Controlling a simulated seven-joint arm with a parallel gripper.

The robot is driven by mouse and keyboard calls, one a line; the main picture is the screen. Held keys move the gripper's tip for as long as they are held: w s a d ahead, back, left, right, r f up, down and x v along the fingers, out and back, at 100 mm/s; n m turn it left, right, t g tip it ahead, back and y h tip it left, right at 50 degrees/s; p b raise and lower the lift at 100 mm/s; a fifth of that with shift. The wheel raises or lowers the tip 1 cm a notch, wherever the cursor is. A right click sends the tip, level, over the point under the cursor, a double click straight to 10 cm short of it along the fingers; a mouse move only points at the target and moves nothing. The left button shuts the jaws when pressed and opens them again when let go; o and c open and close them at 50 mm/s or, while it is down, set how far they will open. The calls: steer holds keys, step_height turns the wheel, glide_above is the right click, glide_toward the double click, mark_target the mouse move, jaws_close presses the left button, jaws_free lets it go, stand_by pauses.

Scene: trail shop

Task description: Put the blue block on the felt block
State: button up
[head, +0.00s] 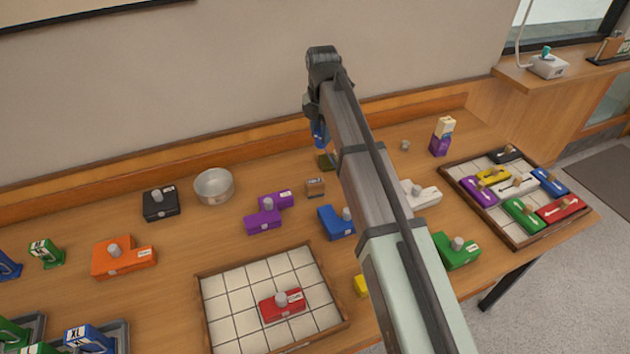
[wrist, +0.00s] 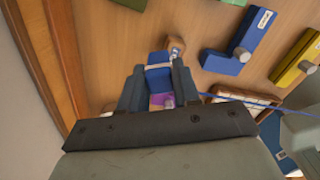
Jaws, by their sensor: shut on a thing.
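My gripper (head: 319,122) is raised near the wall at the back of the table, its fingers shut on the blue block (head: 321,136). In the wrist view the blue block (wrist: 158,72), with a pale band, sits between the two dark fingers (wrist: 158,85). A patch of purple and pink shows between the fingers; I cannot tell what it is. A small dark olive block (head: 325,161) lies on the table just below the held block, apart from it; it looks like the felt block, though its material is too small to tell. My arm partly covers that area.
A small brown block (head: 315,187), a purple block (head: 263,221) and another blue block (head: 334,223) lie nearby. A metal bowl (head: 214,186) is to the left. A gridded tray (head: 240,330) is in front, another tray (head: 520,236) at right. A purple-and-cream stack (head: 440,142) stands right.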

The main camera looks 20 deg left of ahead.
steer(key=s+r+m, duration=0.1)
steer(key=s, duration=0.3)
steer(key=m, duration=0.4)
glide_above(314, 181)
steer(key=shift+f, duration=5)
steer(key=shift+f, duration=0.15)
steer(key=o, duration=1)
steer(key=shift+o, duration=0.2)
step_height(314, 181, up, 12)
steer(key=shift+r, duration=0.2)
steer(key=shift+d, duration=0.1)
